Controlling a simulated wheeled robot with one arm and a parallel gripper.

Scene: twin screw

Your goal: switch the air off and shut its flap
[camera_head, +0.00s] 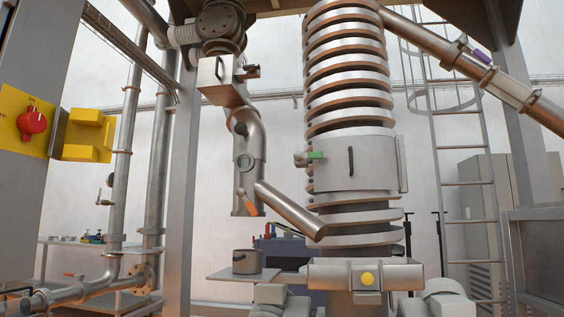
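A yellow panel (11,138) is on the grey upright at the far left. A red rotary knob (32,122) sticks out from it, and I cannot clearly tell which setting it points to. A yellow box-shaped flap (87,137) stands swung out to the right of the panel, so it is open and the knob is uncovered. My gripper is not in view.
A grey post (182,150) stands right of the flap, with vertical pipes (122,150) behind. A tall screw column (347,80) with a hatch door (358,165) fills the centre. A pot (247,261) sits on a small shelf (262,275). A ladder (465,180) stands at right.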

